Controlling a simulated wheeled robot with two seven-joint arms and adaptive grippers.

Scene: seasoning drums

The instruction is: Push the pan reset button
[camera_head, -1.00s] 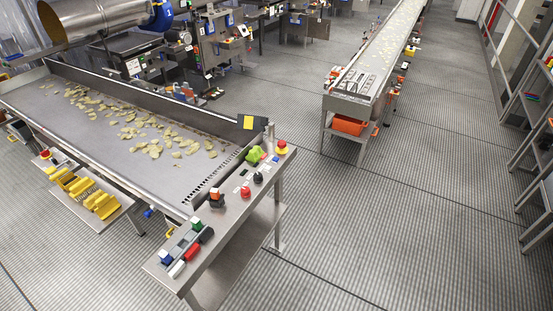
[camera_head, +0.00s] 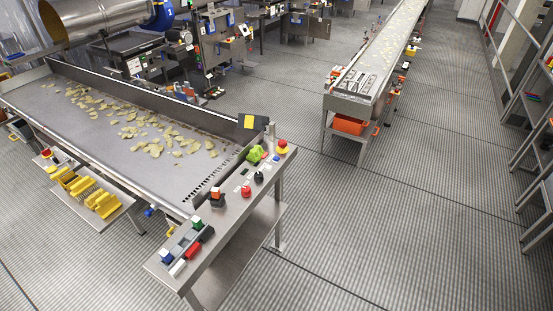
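A steel control panel (camera_head: 228,212) stands at the near end of a wide vibrating pan (camera_head: 110,150) that carries scattered chips. On the panel are a red round button (camera_head: 246,191), a black knob (camera_head: 259,177), and a red mushroom button on a yellow base (camera_head: 282,147). A dark block with an orange top (camera_head: 217,197) sits left of the red button. I cannot read any label, so I cannot tell which control is the pan reset button. Neither of my grippers is in view.
A green crumpled item (camera_head: 256,153) lies on the panel's far part. Yellow items fill a low side shelf (camera_head: 118,210). A long conveyor (camera_head: 362,90) stands behind. The floor (camera_head: 400,220) at right is clear.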

